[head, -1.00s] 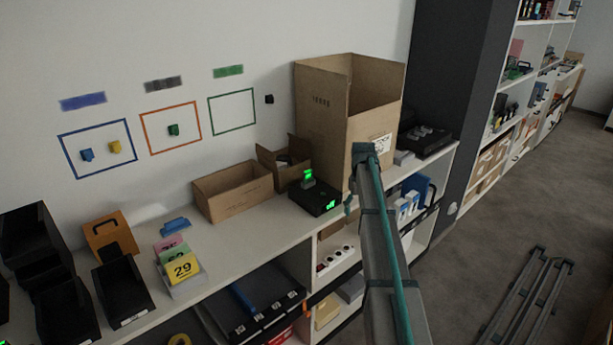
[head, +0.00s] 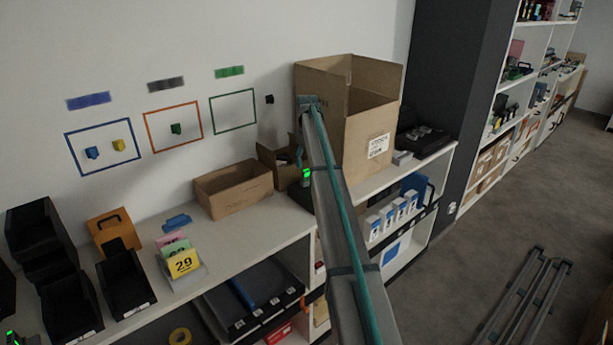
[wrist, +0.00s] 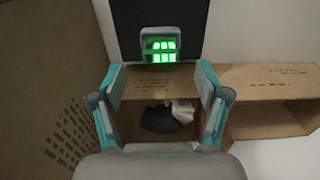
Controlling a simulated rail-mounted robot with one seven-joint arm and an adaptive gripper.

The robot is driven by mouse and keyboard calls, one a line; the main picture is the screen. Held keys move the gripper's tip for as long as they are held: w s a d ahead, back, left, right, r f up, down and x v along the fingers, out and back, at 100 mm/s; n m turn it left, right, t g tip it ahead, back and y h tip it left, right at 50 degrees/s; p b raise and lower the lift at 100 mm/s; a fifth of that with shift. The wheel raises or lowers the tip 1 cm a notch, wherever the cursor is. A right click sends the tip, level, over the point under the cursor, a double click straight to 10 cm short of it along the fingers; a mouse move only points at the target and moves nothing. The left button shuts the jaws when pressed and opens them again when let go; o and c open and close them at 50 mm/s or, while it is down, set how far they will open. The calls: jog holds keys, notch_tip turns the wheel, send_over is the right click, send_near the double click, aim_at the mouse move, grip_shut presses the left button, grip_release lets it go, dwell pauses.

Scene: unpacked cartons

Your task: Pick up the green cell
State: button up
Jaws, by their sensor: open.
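The green cell (wrist: 160,45) is a small grey block with a bright green lit face. In the wrist view it sits against a black base unit (wrist: 130,15), near the top middle. In the head view its green light (head: 306,173) shows at the left edge of my arm, which hides most of the black unit. My gripper (wrist: 160,73) is open and empty. Its two teal fingers stand apart, and the cell appears between and just beyond their tips. I cannot tell how far away it is.
A tall carton (head: 370,130) stands close by my arm. A small open carton (wrist: 150,87) with dark and white contents lies beneath my gripper in the wrist view. A low open carton (head: 233,193) is beside it. Bare shelf top (head: 240,230) lies in front.

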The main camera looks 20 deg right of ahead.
aim_at(307, 171)
jog(key=shift+f+p, duration=1.25)
jog(key=shift+f, duration=1.35)
grip_shut()
